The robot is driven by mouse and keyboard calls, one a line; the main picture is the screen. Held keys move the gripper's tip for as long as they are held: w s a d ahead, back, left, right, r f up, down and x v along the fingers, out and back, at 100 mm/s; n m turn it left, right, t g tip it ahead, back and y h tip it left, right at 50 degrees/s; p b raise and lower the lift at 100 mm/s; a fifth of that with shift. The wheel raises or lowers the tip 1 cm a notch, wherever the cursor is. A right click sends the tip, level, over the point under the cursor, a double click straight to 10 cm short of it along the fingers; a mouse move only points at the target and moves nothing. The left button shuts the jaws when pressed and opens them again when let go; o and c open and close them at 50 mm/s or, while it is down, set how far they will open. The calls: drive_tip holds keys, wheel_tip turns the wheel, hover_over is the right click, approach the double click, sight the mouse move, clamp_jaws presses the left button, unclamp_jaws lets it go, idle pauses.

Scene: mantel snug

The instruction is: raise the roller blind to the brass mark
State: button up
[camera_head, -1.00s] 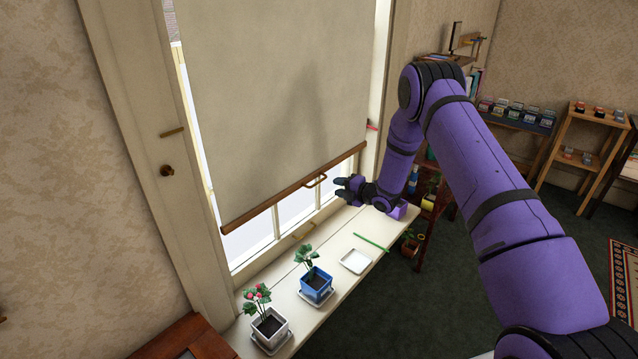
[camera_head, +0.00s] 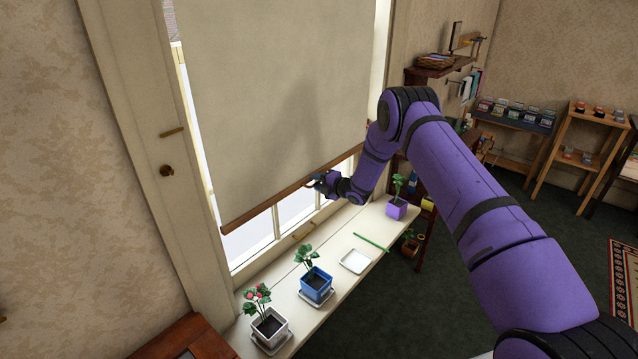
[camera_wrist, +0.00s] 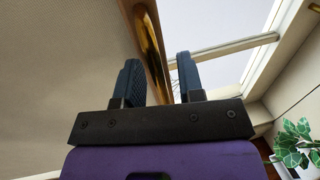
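The cream roller blind (camera_head: 275,100) hangs partway down the window, with a wooden bar (camera_head: 262,208) along its lower edge. A brass mark (camera_head: 172,131) sits on the left window frame, well above the bar. My gripper (camera_head: 318,184) is at the bar's pull handle, which it mostly hides in the head view. In the wrist view, the two dark fingers of my gripper (camera_wrist: 158,82) stand apart, with the brass handle (camera_wrist: 151,50) just beyond and between their tips. The wooden bar also shows there (camera_wrist: 162,45). I cannot see finger contact on the handle.
The sill (camera_head: 335,285) below holds a white pot (camera_head: 269,327), a blue pot (camera_head: 316,285), a purple pot (camera_head: 397,209), a white saucer (camera_head: 355,261) and a green stick (camera_head: 371,242).

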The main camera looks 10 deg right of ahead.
clamp_jaws()
wheel_tip(320, 180, up, 36)
drive_tip(key=shift+f, duration=0.25)
unclamp_jaws()
drive_tip(key=v, duration=1.1)
